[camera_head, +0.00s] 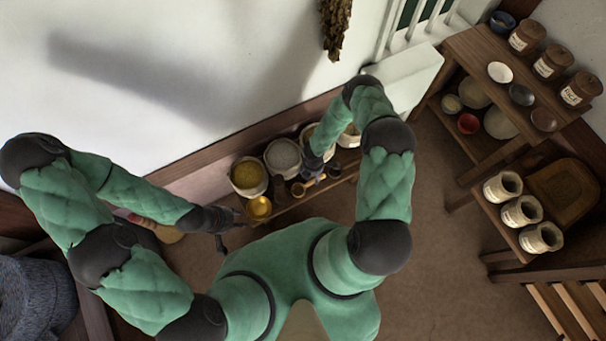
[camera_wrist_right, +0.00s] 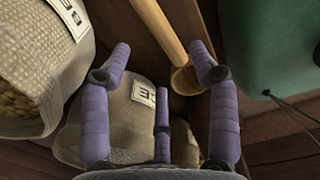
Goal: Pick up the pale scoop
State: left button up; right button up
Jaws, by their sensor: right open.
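A pale tan wooden scoop (camera_wrist_right: 159,28) shows in the right wrist view, its long handle coming in from the top and its bowl end (camera_wrist_right: 186,80) beside the right finger. My right gripper (camera_wrist_right: 160,55) is open, with its purple fingers on either side of the handle's lower part; whether they touch it I cannot tell. In the head view my right gripper (camera_head: 312,180) is low among the containers by the wall, and I cannot pick out the scoop there. My left gripper (camera_head: 222,238) hangs at the left end of the low shelf, its fingers too small to read.
Cloth sacks (camera_wrist_right: 125,120) with labels crowd the right fingers. A yellow-filled container (camera_head: 248,176), a grey-filled one (camera_head: 283,156) and a golden bowl (camera_head: 259,207) line the low shelf. A wooden rack (camera_head: 470,45) with jars and bowls stands at right. The brown floor (camera_head: 425,245) is clear.

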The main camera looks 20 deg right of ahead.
aim_at(313, 180)
jog(key=f, duration=0.1)
jog(key=f+b, duration=0.1)
jog(key=f, duration=0.1)
jog(key=f+b, duration=0.1)
jog(key=f, duration=0.1)
jog(key=shift+s, duration=0.25)
grip_shut()
